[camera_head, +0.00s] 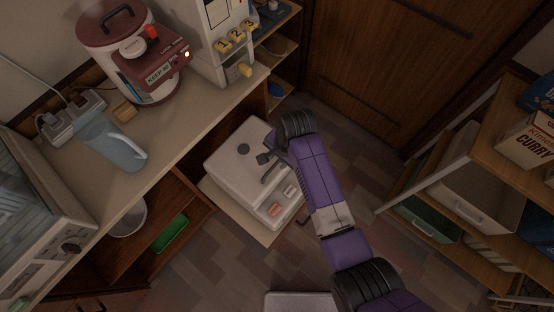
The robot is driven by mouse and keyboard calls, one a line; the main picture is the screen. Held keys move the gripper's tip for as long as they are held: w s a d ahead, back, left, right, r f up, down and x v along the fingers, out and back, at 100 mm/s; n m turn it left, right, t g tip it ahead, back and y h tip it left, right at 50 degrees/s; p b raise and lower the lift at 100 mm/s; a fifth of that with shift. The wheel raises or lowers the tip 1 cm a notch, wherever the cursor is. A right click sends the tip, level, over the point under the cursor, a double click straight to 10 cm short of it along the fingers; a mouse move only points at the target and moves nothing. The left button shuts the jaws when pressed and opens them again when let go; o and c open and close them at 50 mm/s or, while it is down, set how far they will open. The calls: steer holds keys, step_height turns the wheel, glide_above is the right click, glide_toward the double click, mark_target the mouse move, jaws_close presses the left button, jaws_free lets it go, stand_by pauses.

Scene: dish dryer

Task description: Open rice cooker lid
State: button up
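The rice cooker (238,157) is a white, rounded box on a pull-out shelf (214,198) below the counter. Its lid looks shut. A reddish button (275,211) and a pale button (290,191) sit on its front panel. My purple arm comes in from the lower right and reaches over the cooker's right side. My gripper (266,166) is over the lid's right part, close to the front panel. Its fingers are small and dark here, so I cannot tell whether they are open or touching the cooker. My arm hides the cooker's right edge.
The counter (180,124) above holds a red-topped water boiler (128,50), a blue pitcher (112,146) and a white dispenser (212,38). A shelf with bins (478,186) stands at right. A wooden door (385,60) is behind. Floor is free between them.

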mark_target(276, 164)
steer(key=shift+w+a+f, duration=0.1)
steer(key=shift+a+f, duration=0.05)
steer(key=shift+f, duration=0.7)
steer(key=shift+w+a+f, duration=0.1)
steer(key=shift+f, duration=0.7)
jaws_close()
